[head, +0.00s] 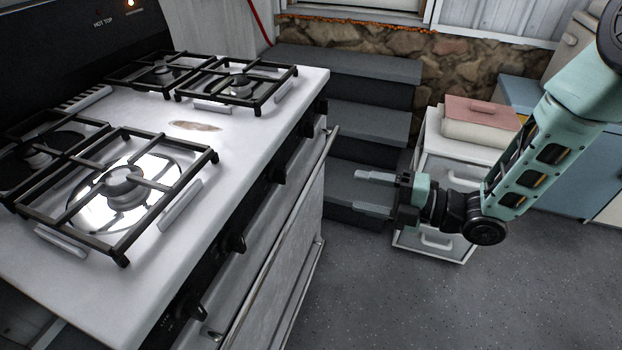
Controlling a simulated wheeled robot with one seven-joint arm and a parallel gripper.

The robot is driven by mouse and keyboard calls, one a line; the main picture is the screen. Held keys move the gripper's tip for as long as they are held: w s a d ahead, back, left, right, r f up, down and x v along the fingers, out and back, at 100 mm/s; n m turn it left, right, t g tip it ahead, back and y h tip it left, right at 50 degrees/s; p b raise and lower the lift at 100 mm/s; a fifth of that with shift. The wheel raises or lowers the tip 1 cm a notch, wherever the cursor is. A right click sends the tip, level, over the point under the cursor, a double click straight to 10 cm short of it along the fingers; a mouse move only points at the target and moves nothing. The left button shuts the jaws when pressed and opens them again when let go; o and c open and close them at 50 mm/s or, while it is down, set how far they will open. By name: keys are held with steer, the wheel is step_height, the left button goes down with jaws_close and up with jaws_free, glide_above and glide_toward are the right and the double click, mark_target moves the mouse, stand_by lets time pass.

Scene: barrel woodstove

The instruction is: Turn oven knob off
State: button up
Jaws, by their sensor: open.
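A white stove (265,121) with black burner grates fills the left side of the head view. Its dark front panel carries several black knobs, among them one near the front (190,303), one in the middle (236,242) and one farther back (278,172). Which knob is turned on cannot be told. My gripper (374,192) is to the right of the stove front, apart from the knobs. Its two fingers point left and are spread, with nothing between them.
An oven door handle (290,225) runs along the stove front below the knobs. Dark steps (345,65) rise behind the gripper. A white drawer cabinet (425,240) with a pink-lidded box (480,112) stands behind my arm. The grey floor (400,305) in front is clear.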

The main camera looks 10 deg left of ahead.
mark_target(286, 176)
steer(key=shift+n+y, duration=0.5)
steer(key=a, duration=0.5)
steer(key=a+p, duration=0.1)
steer(key=a, duration=0.5)
steer(key=w+a+p, duration=0.1)
steer(key=a, duration=0.4)
steer(key=shift+a+f, duration=0.15)
steer(key=shift+f, duration=0.05)
steer(key=c, duration=1)
